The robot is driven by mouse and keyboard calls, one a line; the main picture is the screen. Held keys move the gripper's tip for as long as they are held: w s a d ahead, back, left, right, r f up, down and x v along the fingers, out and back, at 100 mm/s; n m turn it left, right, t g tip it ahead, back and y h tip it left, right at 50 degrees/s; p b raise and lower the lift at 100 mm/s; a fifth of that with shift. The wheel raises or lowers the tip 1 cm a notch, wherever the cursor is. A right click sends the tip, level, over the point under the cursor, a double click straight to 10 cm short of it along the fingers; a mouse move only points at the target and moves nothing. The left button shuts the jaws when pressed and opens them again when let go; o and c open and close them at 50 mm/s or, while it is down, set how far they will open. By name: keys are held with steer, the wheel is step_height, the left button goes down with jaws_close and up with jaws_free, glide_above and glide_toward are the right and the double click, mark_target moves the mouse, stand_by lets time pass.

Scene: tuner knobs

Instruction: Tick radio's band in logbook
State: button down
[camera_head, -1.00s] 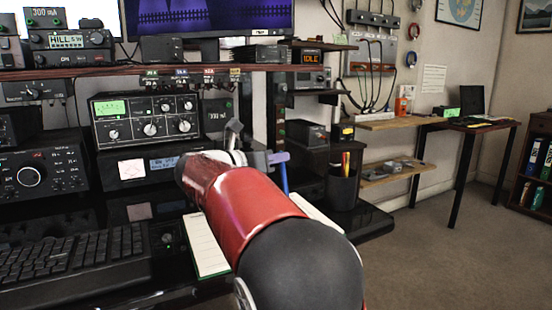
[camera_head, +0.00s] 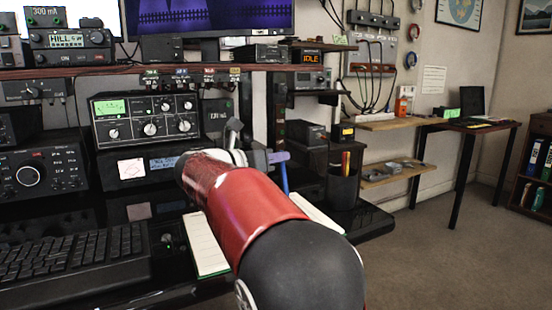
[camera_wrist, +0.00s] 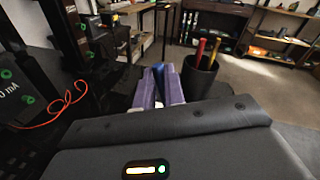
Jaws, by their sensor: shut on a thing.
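My gripper (camera_head: 276,157) has purple fingers and is shut on a blue pen (camera_head: 285,180), which points down over the desk. In the wrist view, the gripper (camera_wrist: 163,88) shows a bit of blue between its fingers. The logbook (camera_head: 207,247) lies open on the desk below; my red arm hides its middle, and its writing is too small to read. The radio (camera_head: 165,163) with a lit blue display sits under the tuner (camera_head: 145,120), which has a green meter and several knobs. The display digits are not readable.
A dark pen cup (camera_head: 343,185) with red and yellow pens stands right of my gripper; it also shows in the wrist view (camera_wrist: 198,77). A keyboard (camera_head: 75,255) lies at the left. An orange cable (camera_wrist: 68,105) runs at the left in the wrist view.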

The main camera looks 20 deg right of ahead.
steer(key=shift+f+b, duration=0.5)
stand_by(0.5)
steer(key=shift+s+d+b, duration=0.4)
steer(key=shift+s+b, duration=0.05)
steer(key=shift+b, duration=0.65)
steer(key=shift+w+d+b, duration=0.75)
steer(key=shift+d, duration=0.2)
stand_by(0.9)
step_height(320, 180, up, 6)
steer(key=p, duration=0.4)
stand_by(0.5)
